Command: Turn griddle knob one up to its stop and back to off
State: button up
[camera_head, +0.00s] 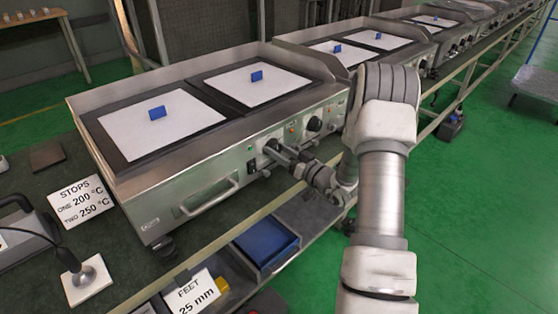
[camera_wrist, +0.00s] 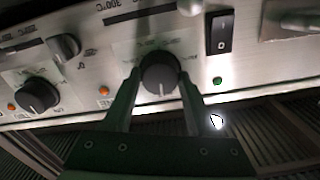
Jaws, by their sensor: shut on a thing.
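The griddle (camera_head: 215,165) stands on the bench with a steel front panel. A dark round knob (camera_wrist: 160,72) on that panel sits between my two fingers in the wrist view. Its pale pointer mark faces down in that picture. My gripper (camera_wrist: 157,85) is shut on this knob, one finger on each side. In the head view my gripper (camera_head: 284,158) reaches the panel from the right, and the held knob (camera_head: 271,145) is partly hidden by it. A second dark knob (camera_wrist: 38,95) is free; it also shows in the head view (camera_head: 314,124).
A black rocker switch (camera_wrist: 219,33) and a green lamp (camera_wrist: 217,81) are beside the held knob. Orange lamps (camera_wrist: 103,91) are on the panel. A handle (camera_head: 210,196) juts out at the front. A stops card (camera_head: 82,201) reads one 200 °C, two 250 °C.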

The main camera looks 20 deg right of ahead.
jog(key=shift+r+n+b, duration=0.1)
jog(key=shift+n+b, duration=0.4)
jog(key=shift+b, duration=0.1)
jog(key=o, duration=1.4)
jog(key=shift+c, duration=0.2)
jog(key=shift+s, duration=0.1)
jog(key=p+v, duration=0.2)
jog(key=v, duration=1.5)
jog(key=shift+s, duration=0.1)
